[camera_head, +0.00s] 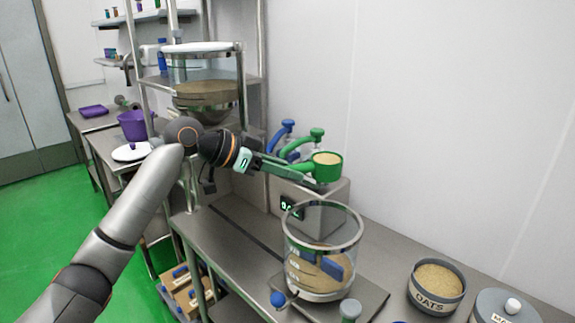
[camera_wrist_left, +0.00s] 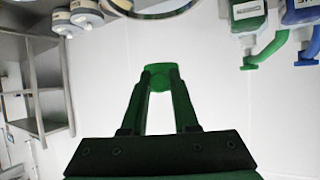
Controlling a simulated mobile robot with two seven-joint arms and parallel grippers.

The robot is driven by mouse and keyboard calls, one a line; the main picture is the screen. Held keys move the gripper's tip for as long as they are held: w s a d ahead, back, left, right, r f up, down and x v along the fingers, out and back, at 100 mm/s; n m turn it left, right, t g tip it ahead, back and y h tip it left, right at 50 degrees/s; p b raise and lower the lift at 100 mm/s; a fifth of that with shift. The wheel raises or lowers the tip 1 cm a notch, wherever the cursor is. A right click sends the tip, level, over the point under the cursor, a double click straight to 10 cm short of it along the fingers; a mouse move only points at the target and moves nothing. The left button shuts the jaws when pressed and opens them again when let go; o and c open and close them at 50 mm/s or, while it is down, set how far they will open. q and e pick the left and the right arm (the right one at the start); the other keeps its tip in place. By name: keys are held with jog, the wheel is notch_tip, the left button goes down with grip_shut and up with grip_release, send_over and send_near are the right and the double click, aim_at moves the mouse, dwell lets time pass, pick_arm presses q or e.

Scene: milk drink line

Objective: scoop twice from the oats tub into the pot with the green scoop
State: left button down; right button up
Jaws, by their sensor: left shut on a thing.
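My left gripper (camera_head: 292,168) is shut on the handle of the green scoop (camera_head: 327,172). The scoop is held level in the air, and its cup is full of pale oats. It is above and behind the clear pot (camera_head: 294,262), apart from its metal rim. The pot holds tan grain and a blue paddle. The oats tub (camera_head: 437,305) stands open to the right of the pot, filled with oats. In the left wrist view the gripper (camera_wrist_left: 160,75) shows its fingers closed around the green scoop (camera_wrist_left: 161,72); the cup is mostly hidden there.
A lidded grey tub (camera_head: 505,308) stands right of the oats tub. Green and blue pump bottles (camera_head: 317,134) stand behind the scoop, close to it. A large clear hopper (camera_head: 205,72) stands at back left. The bench (camera_head: 225,235) left of the pot is mostly clear.

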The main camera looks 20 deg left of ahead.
pick_arm(q)
jog(key=shift+f, duration=0.85)
jog(key=f+m+t+y+b, duration=0.2)
jog(key=m, duration=0.1)
jog(key=f+m+t+y+b, duration=0.1)
jog(key=f+m+t, duration=0.1)
jog(key=shift+s+d+b, duration=0.25)
jog(key=shift+d+b, duration=0.1)
jog(key=shift+b, duration=0.05)
jog(key=m+t+b, duration=0.2)
jog(key=m+b, duration=0.1)
jog(key=shift+f+m+y, duration=0.3)
jog(key=shift+f+y, duration=0.05)
jog(key=shift+y, duration=0.05)
jog(key=m+t+b, duration=0.1)
jog(key=b, duration=0.1)
jog(key=m+t+b, duration=0.1)
jog(key=m+b, duration=0.1)
jog(key=shift+s+f, duration=0.1)
jog(key=shift+f, duration=0.3)
jog(key=shift+d+f+m+t+b, duration=0.1)
jog(key=shift+m+t+b, duration=0.2)
jog(key=shift+m+b, duration=0.2)
jog(key=shift+m+t+b, duration=0.6)
jog(key=shift+m+b, duration=0.4)
jog(key=shift+m, duration=0.2)
